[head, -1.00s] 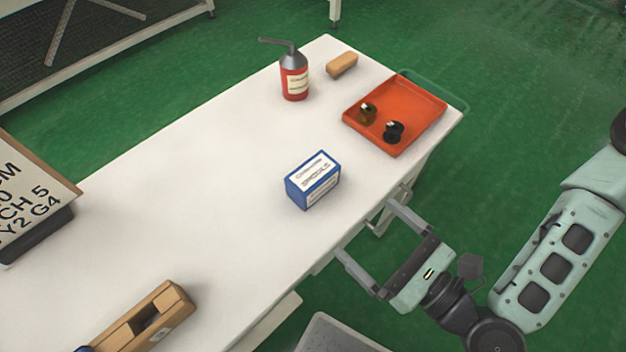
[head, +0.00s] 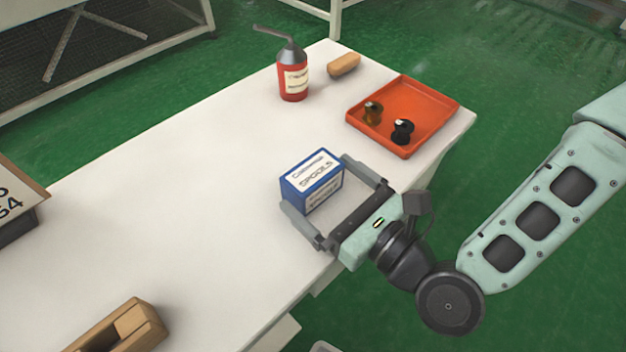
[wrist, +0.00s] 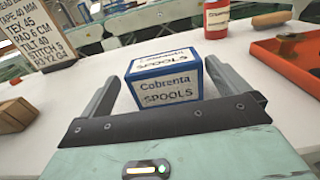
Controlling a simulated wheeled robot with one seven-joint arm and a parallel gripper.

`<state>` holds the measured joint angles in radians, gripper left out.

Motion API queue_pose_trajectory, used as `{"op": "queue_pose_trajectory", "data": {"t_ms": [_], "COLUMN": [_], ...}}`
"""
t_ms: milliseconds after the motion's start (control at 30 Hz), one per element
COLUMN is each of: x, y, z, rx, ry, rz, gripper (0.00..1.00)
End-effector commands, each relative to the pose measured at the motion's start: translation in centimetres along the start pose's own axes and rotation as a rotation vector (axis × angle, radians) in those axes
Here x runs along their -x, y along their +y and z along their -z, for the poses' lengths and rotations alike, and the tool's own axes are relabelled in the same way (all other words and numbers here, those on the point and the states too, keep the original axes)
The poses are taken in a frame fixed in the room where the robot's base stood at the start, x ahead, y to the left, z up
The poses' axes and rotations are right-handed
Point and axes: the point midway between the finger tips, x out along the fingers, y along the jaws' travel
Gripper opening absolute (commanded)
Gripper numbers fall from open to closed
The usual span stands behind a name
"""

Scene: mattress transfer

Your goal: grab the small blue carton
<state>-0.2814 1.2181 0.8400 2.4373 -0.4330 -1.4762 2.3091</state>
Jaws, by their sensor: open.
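The small blue carton (head: 312,182) with white labels stands on the white table (head: 190,190), near its right edge. It also shows in the wrist view (wrist: 165,82), its label facing my gripper. My gripper (head: 315,190) is open, with one finger on each side of the carton. In the wrist view the fingers (wrist: 160,90) flank the carton, and small gaps seem to show on both sides.
An orange tray (head: 432,128) with two small spools lies behind the carton to the right. A wooden block (head: 125,330) is at the lower left. The table left of the carton is clear.

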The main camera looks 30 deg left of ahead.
Motion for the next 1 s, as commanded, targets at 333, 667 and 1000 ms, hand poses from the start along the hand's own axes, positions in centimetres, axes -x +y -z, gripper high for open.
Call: {"op": "queue_pose_trajectory", "data": {"t_ms": [333,667,1000], "x": [-4.4,-4.6,-4.6], "y": [-0.4,-0.4,-0.4], "z": [-0.3,-0.2,-0.3], "rx": [0.003,0.001,0.002], "ry": [-0.001,0.000,-0.001], "rz": [-0.001,0.000,0.000], "gripper": [1.00,0.81,0.54]}}
